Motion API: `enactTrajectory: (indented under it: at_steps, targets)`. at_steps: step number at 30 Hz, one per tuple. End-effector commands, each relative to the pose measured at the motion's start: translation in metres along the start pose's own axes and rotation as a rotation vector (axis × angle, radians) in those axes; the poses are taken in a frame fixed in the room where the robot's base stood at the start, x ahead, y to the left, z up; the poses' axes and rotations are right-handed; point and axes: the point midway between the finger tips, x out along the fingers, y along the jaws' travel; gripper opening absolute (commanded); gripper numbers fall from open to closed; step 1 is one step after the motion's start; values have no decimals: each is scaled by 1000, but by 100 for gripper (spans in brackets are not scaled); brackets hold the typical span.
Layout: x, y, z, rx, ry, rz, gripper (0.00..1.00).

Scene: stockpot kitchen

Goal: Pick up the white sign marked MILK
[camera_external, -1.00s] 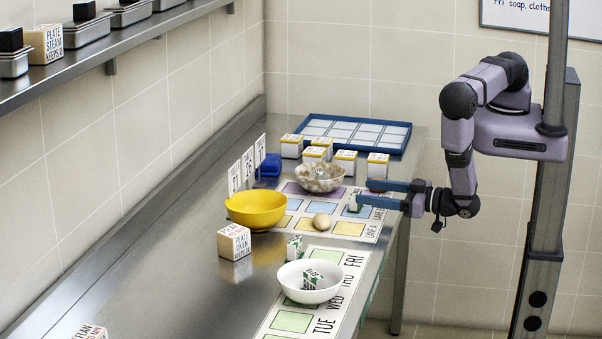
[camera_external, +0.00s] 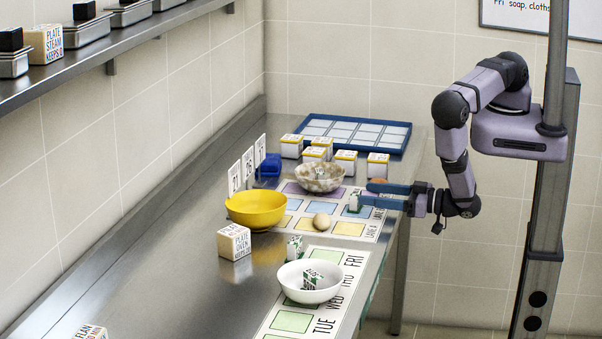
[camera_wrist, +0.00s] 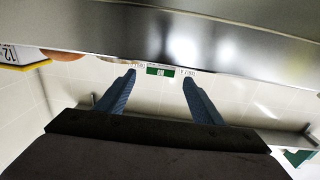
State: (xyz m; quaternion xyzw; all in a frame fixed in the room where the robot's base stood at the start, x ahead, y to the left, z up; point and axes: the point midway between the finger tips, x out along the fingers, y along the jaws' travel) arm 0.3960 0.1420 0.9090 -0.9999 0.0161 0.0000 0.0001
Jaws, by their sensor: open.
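Several upright white signs stand in a row at the left, beyond the yellow bowl: a front sign (camera_external: 234,178), a middle sign (camera_external: 248,165) and a back sign (camera_external: 260,150). Their lettering is too small to read, so I cannot tell which says MILK. My gripper (camera_external: 364,191) is open at the right edge of the counter, well to the right of the signs. A small white and green block (camera_external: 353,202) is at its fingertips; in the wrist view the block (camera_wrist: 160,71) shows between the open fingers, not clearly touched.
A white bowl (camera_external: 309,284) is nearer. Several yellow-topped boxes and a blue tray (camera_external: 404,147) are behind. The left front counter (camera_external: 170,270) is mostly clear.

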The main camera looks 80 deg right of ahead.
Motion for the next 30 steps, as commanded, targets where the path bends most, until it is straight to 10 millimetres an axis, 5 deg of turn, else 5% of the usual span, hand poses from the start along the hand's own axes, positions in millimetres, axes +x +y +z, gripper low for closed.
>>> enactTrajectory:
  at_steps: [16,27,30]
  targets:
    - [46,0,1,2,1,4,61]
    - [52,0,1,-1,0,0,61]
    - [52,0,1,-1,0,0,37]
